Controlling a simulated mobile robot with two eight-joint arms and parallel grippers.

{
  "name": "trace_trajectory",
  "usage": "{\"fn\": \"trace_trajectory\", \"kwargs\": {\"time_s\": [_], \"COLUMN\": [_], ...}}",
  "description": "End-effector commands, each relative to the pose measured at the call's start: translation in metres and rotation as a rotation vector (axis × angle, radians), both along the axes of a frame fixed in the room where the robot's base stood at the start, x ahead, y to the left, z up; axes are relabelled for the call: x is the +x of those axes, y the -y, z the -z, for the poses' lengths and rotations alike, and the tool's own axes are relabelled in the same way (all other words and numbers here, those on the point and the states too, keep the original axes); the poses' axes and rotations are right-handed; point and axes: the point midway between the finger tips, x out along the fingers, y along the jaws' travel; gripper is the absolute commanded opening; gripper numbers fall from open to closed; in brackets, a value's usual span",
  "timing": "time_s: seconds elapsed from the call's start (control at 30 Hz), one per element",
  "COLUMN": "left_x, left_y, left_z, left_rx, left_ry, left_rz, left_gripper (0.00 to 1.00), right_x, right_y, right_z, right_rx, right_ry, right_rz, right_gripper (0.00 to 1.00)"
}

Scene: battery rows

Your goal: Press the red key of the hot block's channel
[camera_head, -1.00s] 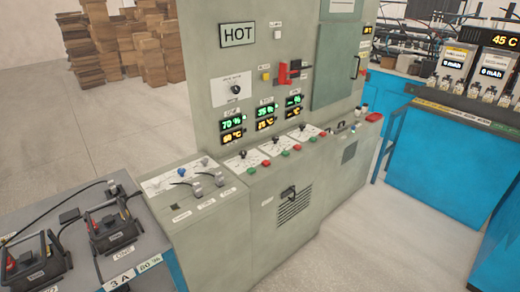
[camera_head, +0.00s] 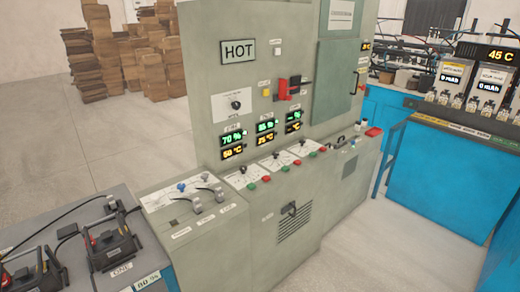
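The grey cabinet marked HOT (camera_head: 238,50) stands in the middle of the head view. Its upright face carries three pairs of lit displays, a left pair (camera_head: 233,146), a middle pair (camera_head: 266,134) and a right pair (camera_head: 294,121). The left pair seems to read 70 % and 60 °C; the others are harder to read. On the sloping desk below, each pair has a white dial panel, a green key and a red key: left red key (camera_head: 266,180), middle red key (camera_head: 297,161), right red key (camera_head: 322,149). Neither gripper is in view.
A grey bench with black battery units (camera_head: 112,248) is at the lower left. A desk section with levers (camera_head: 203,195) adjoins it. A blue bench (camera_head: 440,180) with chargers and a 45 C display (camera_head: 499,54) is at the right. Bare floor (camera_head: 370,240) lies between cabinet and blue bench.

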Motion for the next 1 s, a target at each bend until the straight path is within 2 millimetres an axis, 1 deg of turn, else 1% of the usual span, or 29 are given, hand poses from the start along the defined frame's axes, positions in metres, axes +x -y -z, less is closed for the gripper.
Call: {"fn": "trace_trajectory", "kwargs": {"time_s": [0.03, 0.1, 0.17, 1.0], "left_x": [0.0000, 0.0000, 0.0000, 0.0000], "left_y": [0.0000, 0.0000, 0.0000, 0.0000], "left_z": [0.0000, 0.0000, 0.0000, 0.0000], "left_rx": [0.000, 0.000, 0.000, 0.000], "left_ry": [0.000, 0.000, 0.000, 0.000], "left_rz": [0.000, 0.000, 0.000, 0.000], "left_gripper": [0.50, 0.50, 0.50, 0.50], "right_x": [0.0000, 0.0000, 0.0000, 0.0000], "right_y": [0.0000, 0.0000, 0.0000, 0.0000], "right_z": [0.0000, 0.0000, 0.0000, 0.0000], "right_rx": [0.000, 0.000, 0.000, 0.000], "right_ry": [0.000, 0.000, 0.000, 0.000], "right_rz": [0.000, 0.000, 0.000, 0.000], "right_gripper": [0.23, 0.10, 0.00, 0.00]}}
